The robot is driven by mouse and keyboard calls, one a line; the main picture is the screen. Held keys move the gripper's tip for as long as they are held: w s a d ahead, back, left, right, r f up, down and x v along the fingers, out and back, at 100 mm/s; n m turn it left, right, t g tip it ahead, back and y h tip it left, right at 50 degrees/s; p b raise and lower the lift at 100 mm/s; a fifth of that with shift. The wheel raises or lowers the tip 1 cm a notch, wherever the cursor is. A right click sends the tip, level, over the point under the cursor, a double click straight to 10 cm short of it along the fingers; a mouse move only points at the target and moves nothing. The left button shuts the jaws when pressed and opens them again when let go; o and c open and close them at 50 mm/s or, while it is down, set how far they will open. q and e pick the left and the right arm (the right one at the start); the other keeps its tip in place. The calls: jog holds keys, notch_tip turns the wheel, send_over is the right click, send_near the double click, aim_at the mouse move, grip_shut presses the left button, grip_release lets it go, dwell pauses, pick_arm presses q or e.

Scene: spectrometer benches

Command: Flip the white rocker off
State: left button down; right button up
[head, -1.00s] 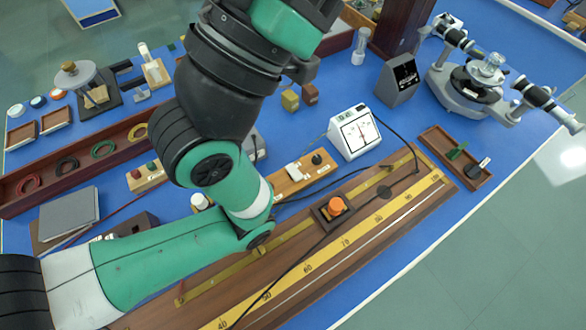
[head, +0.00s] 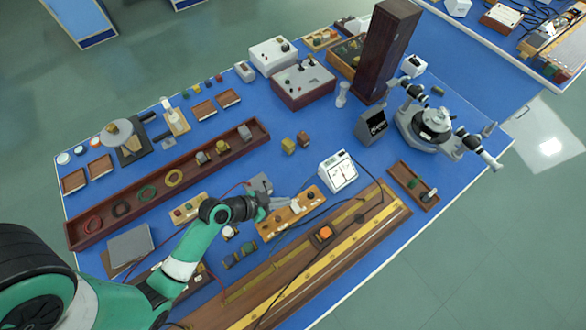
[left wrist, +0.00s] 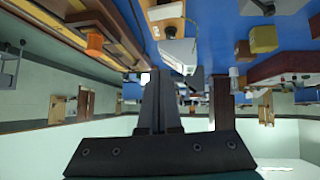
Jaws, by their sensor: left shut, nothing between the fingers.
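The white rocker (head: 297,206) sits on a small wooden board (head: 270,229) in the middle of the bench, beside a black knob (head: 311,194). My left gripper (head: 284,200) is just left of the rocker in the head view, shut and empty. I cannot tell whether its tips touch the rocker, nor which way the rocker is tipped. In the left wrist view the shut fingers (left wrist: 160,100) point away over the bench, and the picture is upside down. Part of a wooden board (left wrist: 165,12) shows at the top there. My right gripper is in neither view.
A white meter (head: 338,172) stands right of the board. A long wooden rail with a yellow scale (head: 340,250) and an orange-topped block (head: 323,234) lies in front. A grey box (head: 259,184) stands behind my gripper. A spectrometer (head: 432,124) stands further right.

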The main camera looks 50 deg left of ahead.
pick_arm(q)
jog(key=shift+n+g+y, duration=0.3)
jog(key=shift+n+g, duration=0.2)
jog(key=shift+n, duration=0.1)
jog(key=s, duration=0.1)
jog(key=s+r+p, duration=0.1)
jog(key=s, duration=0.1)
jog(key=s+p, duration=0.1)
jog(key=shift+s+a+r, duration=0.25)
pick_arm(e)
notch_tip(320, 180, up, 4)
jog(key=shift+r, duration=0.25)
pick_arm(q)
jog(key=b, duration=0.4)
send_near(300, 207)
jog(key=w, duration=0.3)
jog(key=shift+w, duration=0.2)
jog(key=f, duration=0.1)
jog(key=f+b, duration=0.1)
jog(key=f, duration=0.2)
jog(key=shift+w+d+f, duration=0.1)
jog(key=shift+w+d, duration=0.15)
jog(key=shift+d, duration=0.1)
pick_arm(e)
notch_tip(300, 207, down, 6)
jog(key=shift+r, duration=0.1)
